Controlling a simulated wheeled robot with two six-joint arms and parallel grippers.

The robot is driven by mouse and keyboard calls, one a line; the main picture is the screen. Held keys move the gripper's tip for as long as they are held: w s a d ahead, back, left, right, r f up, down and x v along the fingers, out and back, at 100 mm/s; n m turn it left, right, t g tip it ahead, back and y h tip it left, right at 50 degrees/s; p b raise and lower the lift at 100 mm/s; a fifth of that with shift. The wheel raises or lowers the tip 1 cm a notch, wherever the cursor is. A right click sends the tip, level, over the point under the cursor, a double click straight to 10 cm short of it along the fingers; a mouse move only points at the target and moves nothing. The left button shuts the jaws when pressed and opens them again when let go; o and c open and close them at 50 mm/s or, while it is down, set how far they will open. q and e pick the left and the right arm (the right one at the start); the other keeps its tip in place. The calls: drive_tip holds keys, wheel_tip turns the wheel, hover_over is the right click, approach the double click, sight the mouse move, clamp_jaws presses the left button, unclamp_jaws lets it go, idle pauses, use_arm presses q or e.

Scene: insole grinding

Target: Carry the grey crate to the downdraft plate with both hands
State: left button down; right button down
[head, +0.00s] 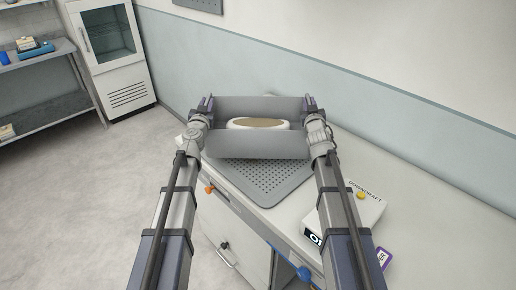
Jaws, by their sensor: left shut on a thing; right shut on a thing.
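The grey crate (256,145) is in the middle of the head view, with a white, rounded thing with a brown top (258,124) inside it. My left gripper (207,104) is shut on the crate's left side. My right gripper (310,104) is shut on its right side. The fingertips are partly hidden by my own wrists. The downdraft plate (268,183) is a grey perforated plate on the bench. The crate is over its far part and hides it there. I cannot tell whether the crate touches the plate.
A white box marked DOWNDRAFT (366,208) with a yellow button stands on the bench (430,215) right of the plate. A shelf rack (45,75) and a white cabinet (118,60) stand at the back left. The wall is close behind the bench. The floor at left is clear.

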use_arm(q)
drive_tip(key=shift+a+f, duration=0.2)
drive_tip(key=shift+a, duration=0.15)
use_arm(e)
drive_tip(key=shift+d+f, duration=0.2)
drive_tip(key=shift+d, duration=0.05)
